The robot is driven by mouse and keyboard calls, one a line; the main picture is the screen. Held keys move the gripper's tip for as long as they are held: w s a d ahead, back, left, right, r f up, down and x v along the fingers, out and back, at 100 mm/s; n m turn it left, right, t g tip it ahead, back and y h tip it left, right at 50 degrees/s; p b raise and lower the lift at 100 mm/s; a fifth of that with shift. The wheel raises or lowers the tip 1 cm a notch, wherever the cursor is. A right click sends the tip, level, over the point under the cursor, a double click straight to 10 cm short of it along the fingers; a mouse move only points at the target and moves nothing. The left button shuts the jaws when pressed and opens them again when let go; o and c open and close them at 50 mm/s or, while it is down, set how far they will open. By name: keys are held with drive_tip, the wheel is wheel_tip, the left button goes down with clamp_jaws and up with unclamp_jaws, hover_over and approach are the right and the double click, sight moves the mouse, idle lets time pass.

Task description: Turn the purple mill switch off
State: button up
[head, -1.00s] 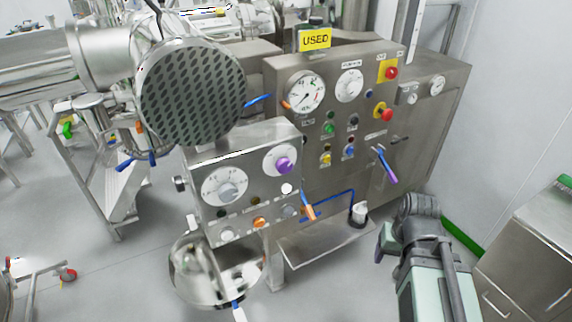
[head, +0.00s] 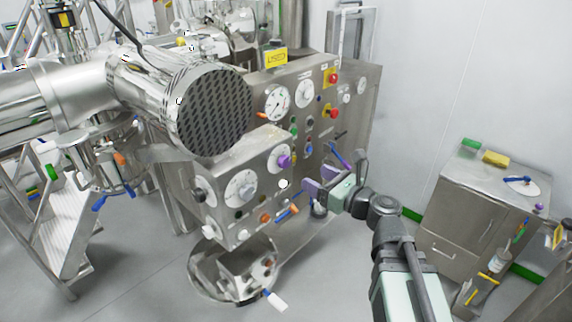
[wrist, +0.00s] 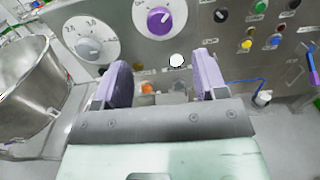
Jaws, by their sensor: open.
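The purple mill switch (head: 284,161) is a round knob on a white dial at the upper right of the front control box. In the wrist view the purple knob (wrist: 153,17) is near the top, left of centre, on its white dial. My gripper (head: 312,190) is to the right of the box and apart from the knob. In the wrist view my gripper (wrist: 160,82) shows two purple fingers spread apart with nothing between them. The fingertips point at the panel, below the knob.
A second dial with a grey knob (wrist: 88,48) is left of the purple one. Orange and grey buttons sit below. A big perforated cylinder (head: 213,110) hangs above the box. Behind is a panel with a red emergency button (head: 334,78). A steel cabinet (head: 470,215) stands at right.

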sight(287, 163)
drive_tip(key=x, duration=1)
drive_tip(key=shift+w+a, duration=0.15)
drive_tip(key=shift+a, duration=0.05)
drive_tip(key=shift+c, duration=0.4)
drive_tip(key=c, duration=0.9)
drive_tip(key=shift+o, duration=0.2)
